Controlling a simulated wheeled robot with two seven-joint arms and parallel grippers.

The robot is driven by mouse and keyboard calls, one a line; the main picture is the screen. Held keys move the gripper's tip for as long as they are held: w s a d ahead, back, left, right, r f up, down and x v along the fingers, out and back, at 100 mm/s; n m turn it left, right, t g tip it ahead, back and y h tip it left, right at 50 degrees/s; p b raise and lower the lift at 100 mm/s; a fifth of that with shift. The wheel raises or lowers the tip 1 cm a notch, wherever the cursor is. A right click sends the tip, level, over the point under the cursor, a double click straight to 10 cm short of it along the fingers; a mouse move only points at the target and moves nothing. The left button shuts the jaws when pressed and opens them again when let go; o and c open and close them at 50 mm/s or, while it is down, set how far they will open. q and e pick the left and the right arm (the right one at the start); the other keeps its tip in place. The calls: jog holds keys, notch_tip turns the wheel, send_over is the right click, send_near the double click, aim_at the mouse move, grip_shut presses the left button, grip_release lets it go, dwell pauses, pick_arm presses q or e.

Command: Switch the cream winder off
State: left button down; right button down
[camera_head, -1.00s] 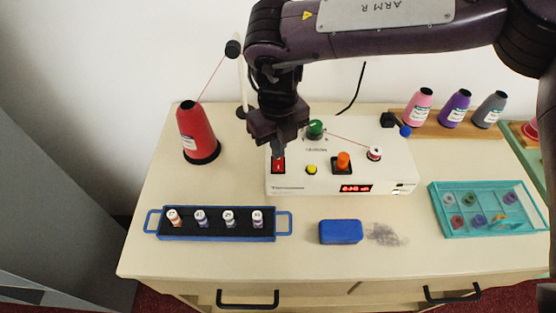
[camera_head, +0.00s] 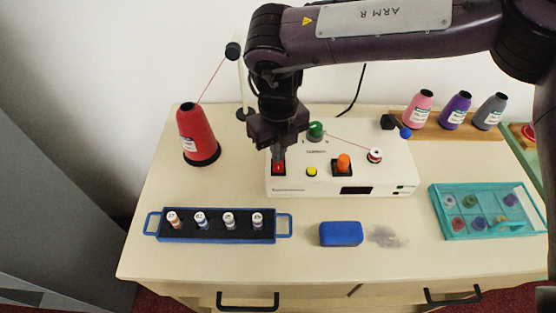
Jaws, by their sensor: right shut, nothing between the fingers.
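The cream winder (camera_head: 325,187) stands at the back middle of the counter. On its top are a red rocker switch (camera_head: 279,170) at the left, a yellow button (camera_head: 311,172), an orange knob (camera_head: 343,161), a green knob (camera_head: 315,130) and a small bobbin (camera_head: 375,155). Its display (camera_head: 356,190) is dark. My right gripper (camera_head: 278,158) points down, shut and empty, with its tips at the red switch and covering part of it. I cannot tell whether the tips touch the switch. My left gripper is not in view.
A red thread cone (camera_head: 197,135) stands left of the winder. A blue-handled rack (camera_head: 190,237) of small spools, a blue block (camera_head: 341,233) and a teal tray (camera_head: 477,232) lie in front. Three cones stand on a wooden board (camera_head: 440,131) at the back right.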

jog(key=shift+r+p, duration=2.45)
jog(key=shift+r, duration=0.85)
jog(key=shift+s+f, duration=0.1)
